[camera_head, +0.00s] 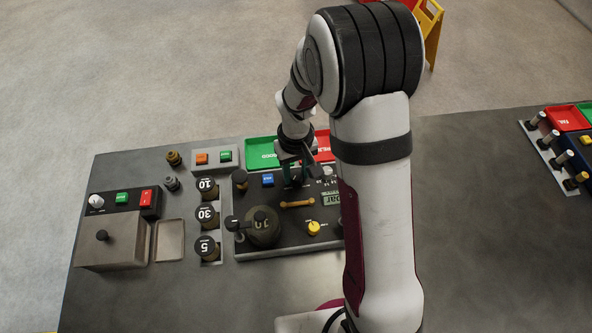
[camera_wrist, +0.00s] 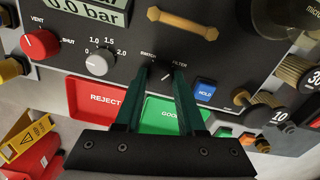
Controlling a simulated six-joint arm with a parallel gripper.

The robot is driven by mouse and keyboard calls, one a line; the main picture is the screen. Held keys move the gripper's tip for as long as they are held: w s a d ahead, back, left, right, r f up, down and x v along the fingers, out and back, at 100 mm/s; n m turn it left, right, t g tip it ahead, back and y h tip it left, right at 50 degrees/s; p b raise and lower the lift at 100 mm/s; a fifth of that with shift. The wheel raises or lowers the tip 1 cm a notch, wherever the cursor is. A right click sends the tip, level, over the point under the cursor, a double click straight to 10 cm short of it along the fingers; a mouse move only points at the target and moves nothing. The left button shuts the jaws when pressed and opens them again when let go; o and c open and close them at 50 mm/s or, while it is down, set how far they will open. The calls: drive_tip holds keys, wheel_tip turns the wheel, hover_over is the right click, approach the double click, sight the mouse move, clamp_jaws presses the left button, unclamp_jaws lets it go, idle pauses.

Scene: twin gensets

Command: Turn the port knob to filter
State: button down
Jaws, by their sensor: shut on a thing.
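The port knob (camera_wrist: 165,74) is a small dark knob on the black panel in the wrist view, mostly covered by my fingers. The word FILTER is printed to its upper right, and another small label, hard to read, is to its upper left. My gripper (camera_wrist: 162,72) is shut on the knob, with one green finger on each side. Which label the knob points at cannot be told clearly. In the head view my gripper (camera_head: 297,179) reaches down to the far part of the panel (camera_head: 283,235), and the knob is hidden there.
Near the knob are a grey dial (camera_wrist: 98,62), a red VENT knob (camera_wrist: 40,44), a blue HOLD button (camera_wrist: 205,90) and a brass handle (camera_wrist: 182,22). Red REJECT (camera_wrist: 97,100) and green GOOD (camera_wrist: 160,114) trays border the panel. Round weights (camera_head: 207,215) stand left of it.

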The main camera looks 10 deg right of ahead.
sight(296, 175)
drive_tip(key=shift+w+m, duration=0.1)
drive_tip(key=shift+m, duration=1)
drive_tip(key=c, duration=0.5)
unclamp_jaws()
wheel_tip(296, 175, up, 16)
drive_tip(key=shift+f, duration=0.1)
